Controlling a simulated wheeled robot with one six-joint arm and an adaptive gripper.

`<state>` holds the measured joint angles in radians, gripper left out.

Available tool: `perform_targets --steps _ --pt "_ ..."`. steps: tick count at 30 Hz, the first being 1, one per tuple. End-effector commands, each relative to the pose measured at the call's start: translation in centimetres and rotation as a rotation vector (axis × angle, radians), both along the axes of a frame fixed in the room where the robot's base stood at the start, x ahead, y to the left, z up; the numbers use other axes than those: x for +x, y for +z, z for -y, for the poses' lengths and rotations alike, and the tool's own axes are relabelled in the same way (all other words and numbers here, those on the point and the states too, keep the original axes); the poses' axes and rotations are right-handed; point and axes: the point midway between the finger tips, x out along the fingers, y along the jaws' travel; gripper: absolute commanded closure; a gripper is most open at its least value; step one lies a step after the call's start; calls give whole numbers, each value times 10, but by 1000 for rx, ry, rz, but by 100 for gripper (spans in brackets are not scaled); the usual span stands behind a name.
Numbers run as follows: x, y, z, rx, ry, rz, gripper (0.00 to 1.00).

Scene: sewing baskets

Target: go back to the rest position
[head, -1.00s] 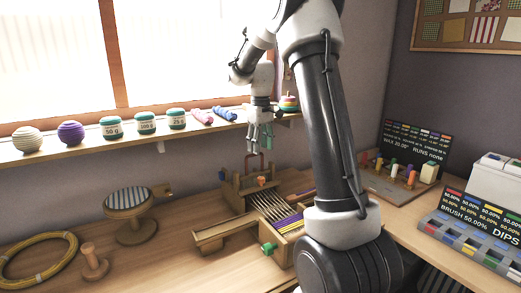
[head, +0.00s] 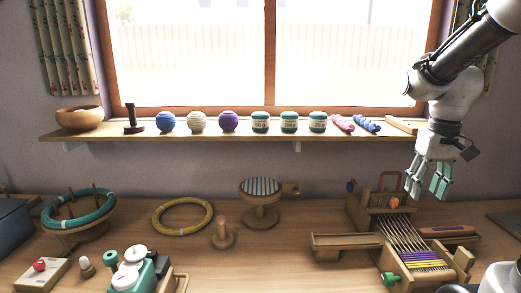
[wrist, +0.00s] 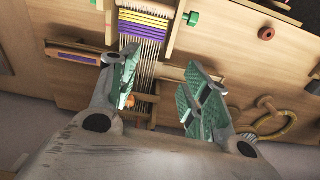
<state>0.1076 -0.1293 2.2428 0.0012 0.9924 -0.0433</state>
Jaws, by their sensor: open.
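My gripper (head: 431,180) hangs at the right of the head view, fingers pointing down, open and empty. Its green-padded fingers also show spread apart in the wrist view (wrist: 158,92). Below it on the table stands a small wooden loom (head: 362,216) with pale warp threads and a purple and yellow woven band. The gripper is above the loom's back part and apart from it. The loom's band and threads show between and beyond the fingers in the wrist view.
A window shelf (head: 220,134) holds a wooden bowl (head: 80,118), several yarn balls, green-labelled jars and twisted skeins. On the table are a striped cushion stand (head: 261,200), a yellow hoop (head: 182,216), a wooden spool (head: 222,235) and a teal ring (head: 78,208).

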Motion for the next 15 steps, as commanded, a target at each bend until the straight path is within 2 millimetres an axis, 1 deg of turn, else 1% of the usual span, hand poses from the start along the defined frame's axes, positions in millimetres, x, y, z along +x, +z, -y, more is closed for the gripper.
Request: perform_targets --steps 1,3,6,9,12,15 --pt "-20 6 -5 -2 -3 28 52" --pt "-46 11 -12 -4 -6 64 52" --pt "-79 15 -20 -6 -2 122 52" --pt "-105 18 -26 -7 17 182 52" --pt "-121 23 -30 -9 34 240 52" --pt "-126 32 -33 -9 48 297 52"
